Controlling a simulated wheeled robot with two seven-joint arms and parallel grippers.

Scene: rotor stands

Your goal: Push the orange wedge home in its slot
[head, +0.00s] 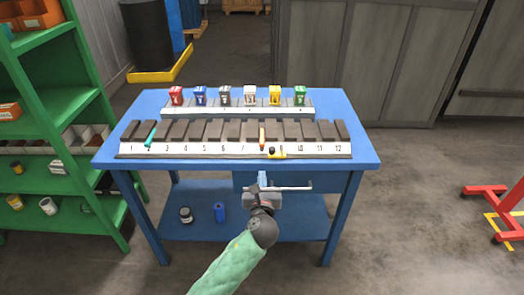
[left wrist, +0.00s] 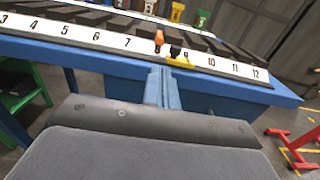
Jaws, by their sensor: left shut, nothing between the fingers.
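The orange wedge (head: 262,136) stands in the numbered rack (head: 215,152) between dark blocks, around position 8. Its orange end also shows in the left wrist view (left wrist: 159,38), sticking up at the rack's front; how deep it sits I cannot tell. My left gripper (head: 262,176) is shut and empty in front of the table's front edge. Its blue fingers (left wrist: 162,82) in the left wrist view point toward the rack, just short of the wedge and apart from it. My right gripper is not in view.
A yellow piece with a black knob (head: 276,153) sits on the rack front, right beside the wedge. A teal wedge (head: 150,134) is near position 2. Several coloured bins (head: 250,96) stand behind. A green shelf (head: 60,150) is at left, a red stand (head: 495,200) at right.

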